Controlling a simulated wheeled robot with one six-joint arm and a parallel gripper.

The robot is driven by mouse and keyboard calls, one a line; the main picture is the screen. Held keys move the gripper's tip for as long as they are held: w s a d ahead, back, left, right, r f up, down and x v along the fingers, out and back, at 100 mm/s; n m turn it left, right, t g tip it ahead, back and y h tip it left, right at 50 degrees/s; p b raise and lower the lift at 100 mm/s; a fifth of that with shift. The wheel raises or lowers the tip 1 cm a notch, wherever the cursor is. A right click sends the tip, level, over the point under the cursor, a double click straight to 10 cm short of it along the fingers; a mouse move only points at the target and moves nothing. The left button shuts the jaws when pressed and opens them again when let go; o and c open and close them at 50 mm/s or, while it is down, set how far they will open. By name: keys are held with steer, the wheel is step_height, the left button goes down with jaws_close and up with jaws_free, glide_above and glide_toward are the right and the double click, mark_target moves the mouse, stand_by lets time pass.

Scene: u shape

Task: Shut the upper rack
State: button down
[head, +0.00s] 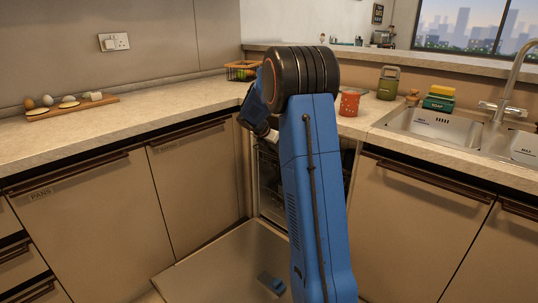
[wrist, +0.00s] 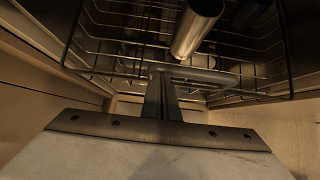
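The upper rack (wrist: 110,68) is a dark wire basket, seen close up in the wrist view and pulled out at least partly. A pale bar (wrist: 205,76) runs along its front. A shiny metal tumbler (wrist: 197,25) lies in the rack. My gripper (wrist: 161,78) has its two fingers together, with the tips at the front bar. I cannot tell whether the bar is between them. In the head view the open dishwasher (head: 272,190) is partly visible behind my blue arm, which hides much of the rack and the fingertips.
The dishwasher door (head: 215,262) is folded down, with a small blue object (head: 271,283) on it. Cabinets flank it on both sides. The counter above holds a wire basket (head: 242,71), a red cup (head: 349,102), a green canister (head: 388,83) and a sink (head: 440,124).

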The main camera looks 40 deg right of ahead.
steer(key=shift+w+d, duration=0.2)
steer(key=shift+d, duration=0.95)
